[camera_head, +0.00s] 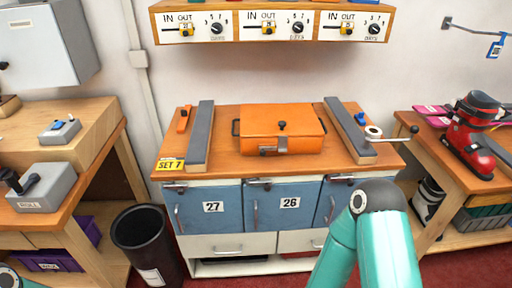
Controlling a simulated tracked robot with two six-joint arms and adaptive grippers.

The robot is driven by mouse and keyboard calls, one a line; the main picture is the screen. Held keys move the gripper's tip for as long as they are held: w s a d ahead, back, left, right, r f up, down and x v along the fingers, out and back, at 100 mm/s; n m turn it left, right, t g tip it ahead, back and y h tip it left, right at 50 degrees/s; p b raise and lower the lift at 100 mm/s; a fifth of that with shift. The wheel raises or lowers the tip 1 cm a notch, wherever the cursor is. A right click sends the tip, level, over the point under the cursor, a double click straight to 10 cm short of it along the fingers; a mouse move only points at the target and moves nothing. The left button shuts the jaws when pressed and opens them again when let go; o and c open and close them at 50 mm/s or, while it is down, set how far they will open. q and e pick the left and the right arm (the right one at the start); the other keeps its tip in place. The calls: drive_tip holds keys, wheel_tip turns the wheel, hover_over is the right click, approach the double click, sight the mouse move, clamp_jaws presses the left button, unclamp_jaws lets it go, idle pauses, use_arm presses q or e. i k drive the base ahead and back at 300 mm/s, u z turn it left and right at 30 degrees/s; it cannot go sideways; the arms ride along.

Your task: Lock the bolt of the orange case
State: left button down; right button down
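The orange case (258,115) lies closed on the wooden top of the bench, near its middle. A small black knob (282,126) stands up on it near the front edge. Below the knob, a grey metal bolt or latch plate (281,145) sits on the front face; I cannot tell the bolt's position. A dark handle (236,128) shows on the case's left side. My arm link rises at the lower right, in front of the bench and apart from the case. Neither gripper shows in this view.
Two grey rails (202,132) (349,132) flank the case on the bench (225,168). A round-headed lever (374,132) juts out at right. An overhead control box (263,27) hangs behind. A black bin (145,235) stands at left.

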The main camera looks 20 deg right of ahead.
sight(262, 149)
drive_tip(key=z, duration=0.05)
drive_tip(key=i, duration=0.85)
drive_tip(key=u, duration=0.05)
